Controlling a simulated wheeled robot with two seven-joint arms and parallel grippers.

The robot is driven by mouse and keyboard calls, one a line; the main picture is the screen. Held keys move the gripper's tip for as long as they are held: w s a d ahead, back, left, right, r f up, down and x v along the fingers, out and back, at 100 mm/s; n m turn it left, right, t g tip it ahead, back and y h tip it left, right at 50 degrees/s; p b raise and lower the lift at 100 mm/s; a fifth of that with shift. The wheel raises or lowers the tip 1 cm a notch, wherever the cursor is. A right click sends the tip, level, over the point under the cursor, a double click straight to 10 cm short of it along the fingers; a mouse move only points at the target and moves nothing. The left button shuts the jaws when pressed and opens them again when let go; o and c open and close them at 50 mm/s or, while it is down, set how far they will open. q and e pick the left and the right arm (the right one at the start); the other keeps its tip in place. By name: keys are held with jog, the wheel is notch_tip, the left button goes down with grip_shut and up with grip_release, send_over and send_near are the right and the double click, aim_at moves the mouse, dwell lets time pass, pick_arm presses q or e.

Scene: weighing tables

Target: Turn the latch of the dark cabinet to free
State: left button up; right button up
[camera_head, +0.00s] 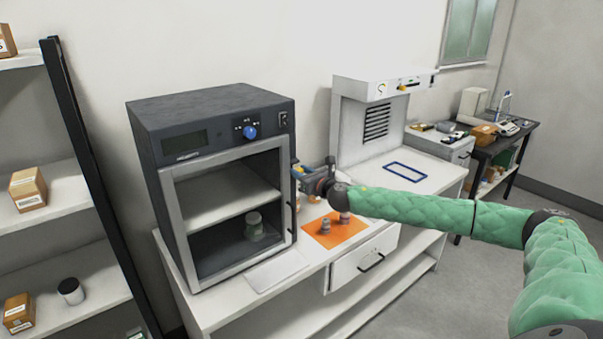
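The dark cabinet (145,135) stands on the left end of the white bench, its framed door looking closed. A round blue knob (249,131) sits on its upper front panel, with small white marks around it that I cannot read. A slim upright handle (291,217) is on the right side of the door. My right gripper (303,172) is beside the cabinet's right front edge, below and right of the knob and apart from it. Its fingers are small and partly hidden, so I cannot tell their opening. My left gripper is out of view.
A jar (254,226) stands inside the cabinet. An orange mat (353,224) with small weights lies on the bench (212,310) under my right arm. A white hood (352,125) stands behind. A shelf rack (85,170) with boxes is at the left.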

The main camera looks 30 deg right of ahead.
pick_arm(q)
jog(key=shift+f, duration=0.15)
pick_arm(e)
jog(key=shift+c, duration=0.3)
jog(key=m+b, duration=0.4)
jog(key=m, duration=0.3)
jog(key=shift+d+f, duration=0.1)
jog(key=shift+f, duration=0.05)
jog(key=m+b, duration=0.1)
jog(key=m, duration=0.1)
jog(key=shift+m, duration=0.4)
jog(key=m+b, duration=0.1)
jog(key=m, duration=0.1)
jog(key=shift+m, duration=0.4)
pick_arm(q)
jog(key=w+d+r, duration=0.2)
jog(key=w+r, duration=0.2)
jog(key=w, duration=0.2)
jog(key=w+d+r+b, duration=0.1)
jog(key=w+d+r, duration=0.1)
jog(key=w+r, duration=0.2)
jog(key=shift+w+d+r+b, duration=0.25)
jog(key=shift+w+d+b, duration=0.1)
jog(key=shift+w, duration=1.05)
pick_arm(e)
jog(key=shift+d+m, duration=0.1)
jog(key=shift+m, duration=2.6)
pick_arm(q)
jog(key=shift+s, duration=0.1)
